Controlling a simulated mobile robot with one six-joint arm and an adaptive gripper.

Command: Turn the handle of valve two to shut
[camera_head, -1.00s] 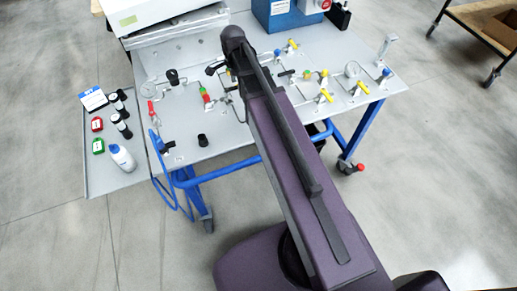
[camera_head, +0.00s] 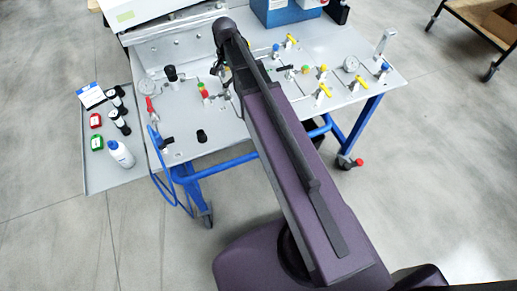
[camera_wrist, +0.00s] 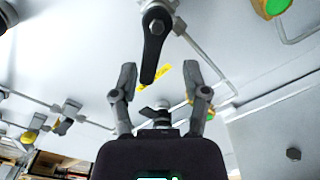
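In the wrist view, a black lever handle (camera_wrist: 154,47) on a valve fitting hangs from the top centre, its free end reaching down between my fingers. My gripper (camera_wrist: 159,78) is open, with one finger on each side of the handle's lower end and visible gaps on both sides. In the head view my arm hides most of the gripper and the valve in front of it. No label marks which valve is number two.

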